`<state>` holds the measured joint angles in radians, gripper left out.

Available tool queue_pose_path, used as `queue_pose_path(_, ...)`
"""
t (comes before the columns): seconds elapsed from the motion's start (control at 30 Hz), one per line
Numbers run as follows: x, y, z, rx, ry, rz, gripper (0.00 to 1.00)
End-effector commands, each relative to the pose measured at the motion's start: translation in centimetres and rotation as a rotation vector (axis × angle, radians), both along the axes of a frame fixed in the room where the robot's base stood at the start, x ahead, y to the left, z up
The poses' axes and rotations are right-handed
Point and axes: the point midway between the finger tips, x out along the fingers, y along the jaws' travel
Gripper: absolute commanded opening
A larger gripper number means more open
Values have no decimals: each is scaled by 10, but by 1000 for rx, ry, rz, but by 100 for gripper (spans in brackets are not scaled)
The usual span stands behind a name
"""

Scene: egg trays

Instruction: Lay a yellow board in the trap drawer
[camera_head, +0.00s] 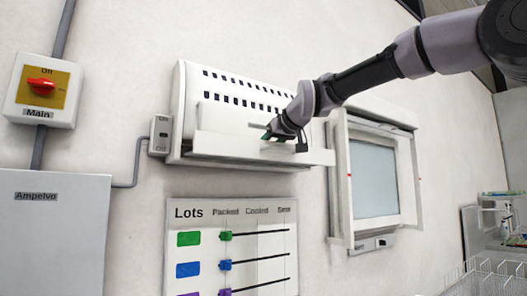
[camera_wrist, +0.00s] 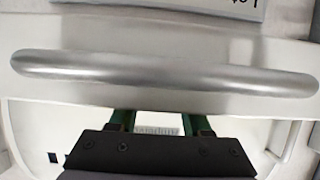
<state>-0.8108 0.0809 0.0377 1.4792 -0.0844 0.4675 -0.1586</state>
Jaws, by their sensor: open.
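The trap is a white wall unit (camera_head: 190,90) with rows of dark slots. Its drawer front (camera_head: 225,146) is a pale panel along the lower edge, and my gripper (camera_head: 270,135) is in front of it. In the wrist view a thick metal bar handle (camera_wrist: 160,75) spans the picture. The green fingers of my gripper (camera_wrist: 160,120) are spread apart just below the bar, with nothing seen between them. I cannot tell whether the fingertips touch the handle. The drawer's inside is hidden. No yellow board shows in either view.
A white framed window unit (camera_head: 372,180) is on the wall to the right. A Lots chart (camera_head: 182,254) hangs below the trap. A red main switch (camera_head: 42,88) and a grey cabinet (camera_head: 50,235) are at the left. A wire rack (camera_head: 490,280) stands at lower right.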

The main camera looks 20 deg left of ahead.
Motion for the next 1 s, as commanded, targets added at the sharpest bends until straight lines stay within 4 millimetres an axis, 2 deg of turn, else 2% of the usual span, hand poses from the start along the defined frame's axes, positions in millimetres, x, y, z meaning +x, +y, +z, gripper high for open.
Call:
queue_pose_path(0.3, -37, -44, 25, 3, -2, -1, 48)
queue_pose_path(0.5, -54, -64, 35, 1, -1, -1, 48)
queue_pose_path(1.0, -60, -71, 38, 1, -1, 0, 48)
